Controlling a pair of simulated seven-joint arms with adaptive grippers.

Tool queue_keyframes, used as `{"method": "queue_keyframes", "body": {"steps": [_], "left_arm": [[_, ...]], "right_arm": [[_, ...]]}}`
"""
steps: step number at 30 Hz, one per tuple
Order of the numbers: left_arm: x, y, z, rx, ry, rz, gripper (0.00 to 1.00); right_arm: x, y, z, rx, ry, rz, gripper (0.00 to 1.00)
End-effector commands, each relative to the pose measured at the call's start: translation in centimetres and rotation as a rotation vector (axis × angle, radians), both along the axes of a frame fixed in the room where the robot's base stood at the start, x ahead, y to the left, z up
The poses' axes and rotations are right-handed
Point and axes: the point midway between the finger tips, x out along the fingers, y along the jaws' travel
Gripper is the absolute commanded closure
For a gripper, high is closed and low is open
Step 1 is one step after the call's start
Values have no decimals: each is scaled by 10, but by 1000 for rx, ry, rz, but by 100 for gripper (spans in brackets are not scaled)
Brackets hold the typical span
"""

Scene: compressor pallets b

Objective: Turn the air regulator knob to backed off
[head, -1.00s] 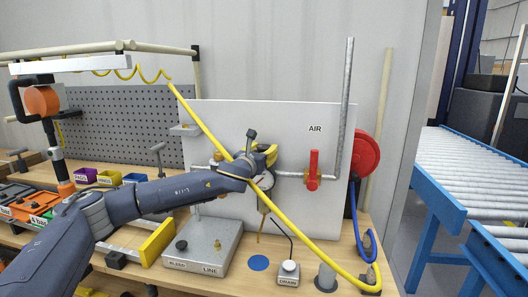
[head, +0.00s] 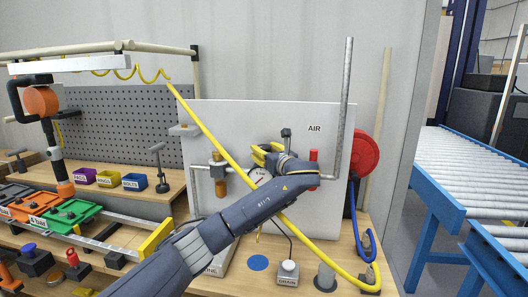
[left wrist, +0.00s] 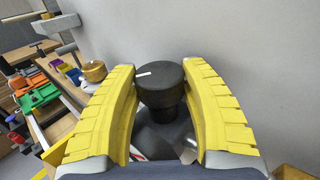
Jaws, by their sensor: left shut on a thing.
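The air regulator knob (left wrist: 160,82) is black and round with a short white mark on its top. It shows in the left wrist view between the two yellow fingers of my left gripper (left wrist: 158,72), which are shut on its sides. In the head view my left gripper (head: 262,153) is at the white panel (head: 225,120), below and left of the AIR label. There the gripper hides the knob. A white dial gauge (head: 257,175) shows partly beneath the fingers. My right gripper is out of view.
A yellow hose (head: 207,125) crosses the panel diagonally close to my left gripper. A red valve handle (head: 313,156) and a grey pipe (head: 345,110) stand right of it. A brass-coloured fitting (head: 218,168) is to the left. The DRAIN button box (head: 288,270) sits below.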

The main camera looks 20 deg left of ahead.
Motion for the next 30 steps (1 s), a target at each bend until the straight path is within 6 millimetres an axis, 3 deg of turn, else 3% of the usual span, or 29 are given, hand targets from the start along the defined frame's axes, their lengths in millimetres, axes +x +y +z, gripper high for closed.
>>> {"method": "queue_keyframes", "body": {"steps": [12,30], "left_arm": [[1,-1,-1,0,3,217,83],[1,2,0,0,-1,278,83]], "right_arm": [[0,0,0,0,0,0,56],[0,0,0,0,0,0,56]]}}
